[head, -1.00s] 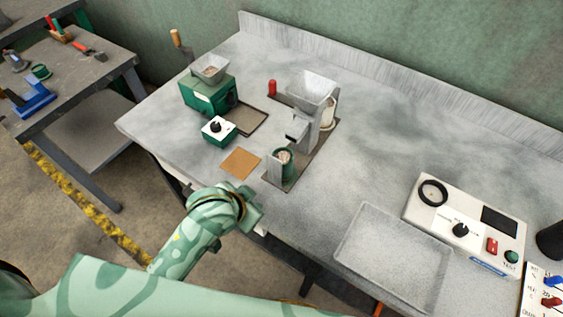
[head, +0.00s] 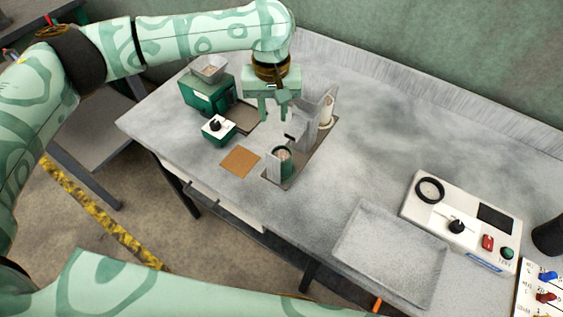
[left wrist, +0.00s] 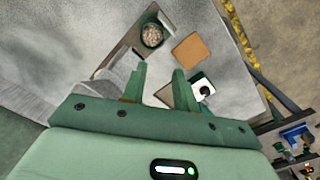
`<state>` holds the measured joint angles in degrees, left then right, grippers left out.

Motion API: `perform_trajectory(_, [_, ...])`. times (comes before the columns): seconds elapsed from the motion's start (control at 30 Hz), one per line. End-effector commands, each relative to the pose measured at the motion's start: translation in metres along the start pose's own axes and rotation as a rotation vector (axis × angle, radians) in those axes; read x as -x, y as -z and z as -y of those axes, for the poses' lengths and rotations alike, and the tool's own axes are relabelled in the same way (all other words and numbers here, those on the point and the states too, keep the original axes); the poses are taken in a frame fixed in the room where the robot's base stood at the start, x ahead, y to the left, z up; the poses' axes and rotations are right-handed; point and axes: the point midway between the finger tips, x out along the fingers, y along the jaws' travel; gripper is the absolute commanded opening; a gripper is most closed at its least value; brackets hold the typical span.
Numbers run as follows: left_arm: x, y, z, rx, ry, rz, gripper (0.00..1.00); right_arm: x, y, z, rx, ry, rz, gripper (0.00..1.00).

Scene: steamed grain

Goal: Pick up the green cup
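The green cup (head: 283,158) stands on the dark base plate of the grey hopper machine, near the worktop's front edge. In the left wrist view the cup (left wrist: 152,37) shows from above with pale grain in it. The cup is beyond the fingertips, untouched. My right gripper is not in view.
The grey machine (head: 311,130) stands close beside the cup. A brown square pad (head: 240,161), a green box with a knob (head: 218,130) and a green grinder (head: 204,96) are to its left. A grey tray (head: 361,262) and white control box (head: 462,222) are at right.

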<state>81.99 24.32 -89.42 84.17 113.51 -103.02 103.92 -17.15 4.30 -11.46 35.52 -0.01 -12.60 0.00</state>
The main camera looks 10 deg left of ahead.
Motion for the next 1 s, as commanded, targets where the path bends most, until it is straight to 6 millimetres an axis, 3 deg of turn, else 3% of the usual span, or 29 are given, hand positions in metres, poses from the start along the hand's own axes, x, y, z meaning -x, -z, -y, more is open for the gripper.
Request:
perform_trajectory(0.07, [-0.009, 0.002, 0.003, 0.021, 0.009, 0.005, 0.29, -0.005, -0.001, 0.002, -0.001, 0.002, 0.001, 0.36])
perform_trajectory(0.4, [-0.090, 0.001, 0.004, 0.022, 0.007, 0.007, 0.29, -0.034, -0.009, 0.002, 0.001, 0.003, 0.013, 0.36])
perform_trajectory(0.73, [-0.117, 0.000, 0.005, 0.019, 0.005, 0.005, 0.29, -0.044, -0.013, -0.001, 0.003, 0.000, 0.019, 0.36])
perform_trajectory(1.0, [-0.159, -0.003, 0.009, 0.019, 0.006, 0.006, 0.29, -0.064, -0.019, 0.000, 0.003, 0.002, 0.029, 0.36])
